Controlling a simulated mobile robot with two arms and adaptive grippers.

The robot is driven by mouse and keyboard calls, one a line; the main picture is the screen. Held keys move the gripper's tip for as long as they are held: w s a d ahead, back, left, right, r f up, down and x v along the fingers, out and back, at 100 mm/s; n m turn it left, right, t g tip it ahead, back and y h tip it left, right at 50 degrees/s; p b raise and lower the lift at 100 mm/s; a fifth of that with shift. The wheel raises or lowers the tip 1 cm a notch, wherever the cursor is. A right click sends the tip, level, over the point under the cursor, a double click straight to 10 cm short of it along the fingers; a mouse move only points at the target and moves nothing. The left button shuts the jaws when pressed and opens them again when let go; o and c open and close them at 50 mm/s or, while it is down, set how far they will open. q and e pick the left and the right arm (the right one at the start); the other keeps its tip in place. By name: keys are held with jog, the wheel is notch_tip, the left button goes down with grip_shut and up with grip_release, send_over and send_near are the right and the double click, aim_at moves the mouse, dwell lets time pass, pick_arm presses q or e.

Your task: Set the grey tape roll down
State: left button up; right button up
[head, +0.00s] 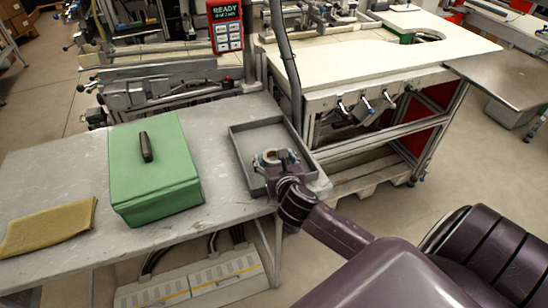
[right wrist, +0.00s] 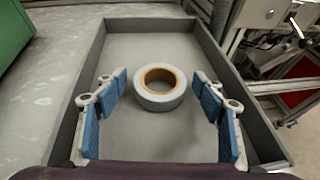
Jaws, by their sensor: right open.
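The grey tape roll (right wrist: 160,90) has a brown core. It lies flat on the floor of a grey tray (right wrist: 120,45), which also shows in the head view (head: 243,147). My right gripper (right wrist: 160,105) is open, with its blue-padded fingers on either side of the roll and apart from it. In the head view my right gripper (head: 277,158) is over the tray and hides most of the roll. My left gripper is not in view.
A green box (head: 155,185) with a dark handle stands left of the tray on the grey table (head: 50,165). A folded yellow cloth (head: 48,228) lies at the table's left. A dark hose or pole (head: 287,60) rises just behind the tray. Bare tabletop lies between box and tray.

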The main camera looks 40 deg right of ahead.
jog(key=shift+r, duration=0.2)
jog(key=v, duration=1.2)
jog(key=shift+f, duration=0.1)
